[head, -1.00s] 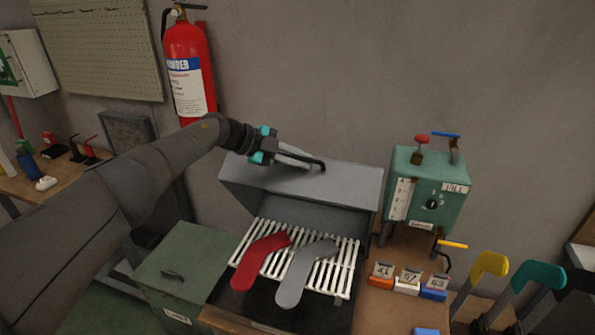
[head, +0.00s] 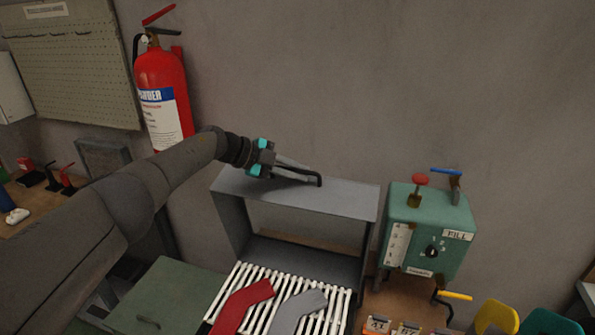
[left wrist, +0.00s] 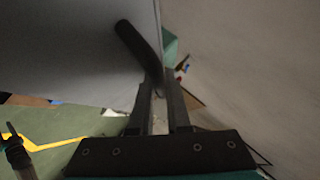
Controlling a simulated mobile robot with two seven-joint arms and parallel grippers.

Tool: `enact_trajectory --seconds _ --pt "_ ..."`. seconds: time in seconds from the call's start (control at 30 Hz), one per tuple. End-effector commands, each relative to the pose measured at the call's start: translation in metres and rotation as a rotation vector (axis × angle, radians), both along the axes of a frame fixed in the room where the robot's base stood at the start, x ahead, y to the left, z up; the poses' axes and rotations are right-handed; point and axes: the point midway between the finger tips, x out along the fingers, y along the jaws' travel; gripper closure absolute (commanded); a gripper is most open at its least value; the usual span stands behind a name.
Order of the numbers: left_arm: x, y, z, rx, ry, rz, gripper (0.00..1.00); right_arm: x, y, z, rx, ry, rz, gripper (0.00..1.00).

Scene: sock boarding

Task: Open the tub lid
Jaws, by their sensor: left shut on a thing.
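A grey metal lid (head: 325,202) with a black bar handle (head: 300,175) stands raised at the back of the slatted unit in the head view. A gap below its panel shows the wall and wooden top behind. My left gripper (head: 285,168) is shut on the handle at the lid's upper edge. The left wrist view shows the fingers (left wrist: 160,103) around one end of the black handle (left wrist: 138,45), with the pale lid face (left wrist: 65,50) at left. My right gripper is not in view.
A red sock (head: 240,306) and a grey sock (head: 296,314) lie on the white slatted rack (head: 262,279). A teal control box (head: 430,230) stands close at right. A green lidded box (head: 160,295) is at lower left. A red extinguisher (head: 163,95) hangs behind my left arm.

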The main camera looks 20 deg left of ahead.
Motion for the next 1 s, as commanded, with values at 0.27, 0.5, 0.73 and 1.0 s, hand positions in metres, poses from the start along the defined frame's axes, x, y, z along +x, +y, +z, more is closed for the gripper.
enact_trajectory --seconds 0.27,0.5,0.73,1.0 --pt "0.001 0.000 0.002 -0.003 -0.003 0.002 0.80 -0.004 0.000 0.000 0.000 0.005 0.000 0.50" --pt "0.001 0.001 0.001 -0.001 -0.002 0.002 0.56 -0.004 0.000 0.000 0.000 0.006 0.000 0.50" --pt "0.000 0.001 0.001 0.000 -0.001 0.001 0.56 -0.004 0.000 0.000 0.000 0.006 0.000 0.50" --pt "-0.008 0.015 0.010 0.001 -0.001 0.004 0.56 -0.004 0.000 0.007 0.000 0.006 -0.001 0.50"
